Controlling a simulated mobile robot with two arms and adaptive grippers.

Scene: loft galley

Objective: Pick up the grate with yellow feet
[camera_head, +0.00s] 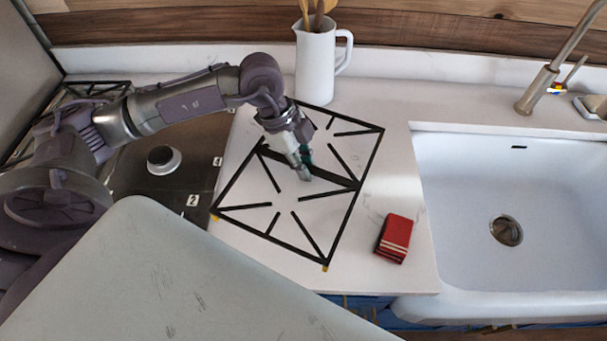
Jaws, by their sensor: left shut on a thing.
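The grate (344,223) is a black rectangular frame with inner bars. It is over the white counter between the stove and the sink, and yellow feet show at its two near corners. My left gripper (306,174) reaches down from the left and is shut on the grate's middle crossbar. I cannot tell whether the grate rests on the counter or is slightly raised. My right gripper is not in view.
A white pitcher (315,68) with wooden utensils stands behind the grate. A red folded cloth or sponge (394,239) lies to its right, before the white sink (465,185) with a faucet (543,85). The stove (180,190) with a knob is at left.

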